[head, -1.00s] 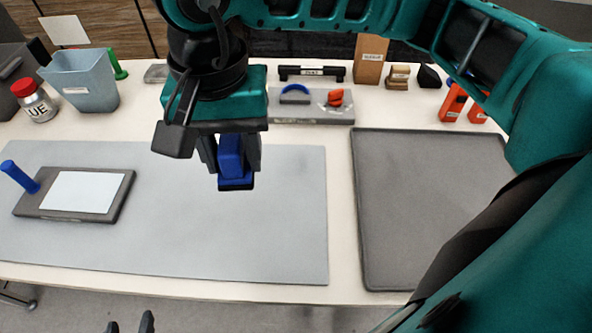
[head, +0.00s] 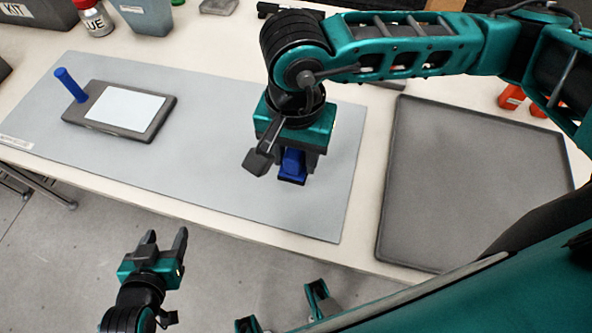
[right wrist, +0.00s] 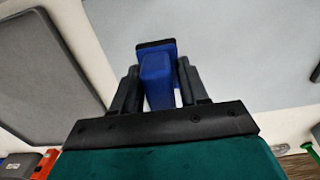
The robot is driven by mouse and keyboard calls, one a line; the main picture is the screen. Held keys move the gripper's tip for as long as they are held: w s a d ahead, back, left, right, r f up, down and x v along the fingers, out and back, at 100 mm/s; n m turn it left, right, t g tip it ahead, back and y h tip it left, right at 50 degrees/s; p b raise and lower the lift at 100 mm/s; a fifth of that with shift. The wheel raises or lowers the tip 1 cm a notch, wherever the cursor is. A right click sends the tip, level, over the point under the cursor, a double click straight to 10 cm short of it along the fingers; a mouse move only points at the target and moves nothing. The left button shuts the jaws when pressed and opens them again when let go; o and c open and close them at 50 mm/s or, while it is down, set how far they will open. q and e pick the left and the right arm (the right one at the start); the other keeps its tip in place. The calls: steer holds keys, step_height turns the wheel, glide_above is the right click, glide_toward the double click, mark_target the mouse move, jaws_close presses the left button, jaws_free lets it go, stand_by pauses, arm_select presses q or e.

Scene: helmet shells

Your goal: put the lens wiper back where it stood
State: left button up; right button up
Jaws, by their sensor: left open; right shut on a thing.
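The lens wiper looks like a blue block with a dark edge strip; it shows in the head view (head: 291,165) and the right wrist view (right wrist: 156,80). My right gripper (head: 292,158) is shut on it, a finger on each side in the right wrist view (right wrist: 155,92). The gripper holds it over the right part of the grey mat (head: 215,185); whether it touches the mat I cannot tell. My left gripper (head: 166,242) is open and empty, in front of the table above the floor.
A dark tray (head: 470,185) lies to the right. A grey-blue bin (head: 147,15) and a red-lidded jar (head: 95,20) stand behind. The mat's middle is clear.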

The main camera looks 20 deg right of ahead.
mark_target(296, 186)
steer(key=shift+f, duration=3.3)
steer(key=shift+f+b, duration=0.2)
steer(key=shift+b, duration=0.1)
steer(key=o, duration=0.9)
steer(key=shift+o, duration=0.2)
steer(key=shift+r, duration=0.1)
step_height(296, 186, up, 12)
steer(key=shift+r, duration=0.15)
steer(key=shift+s, duration=0.1)
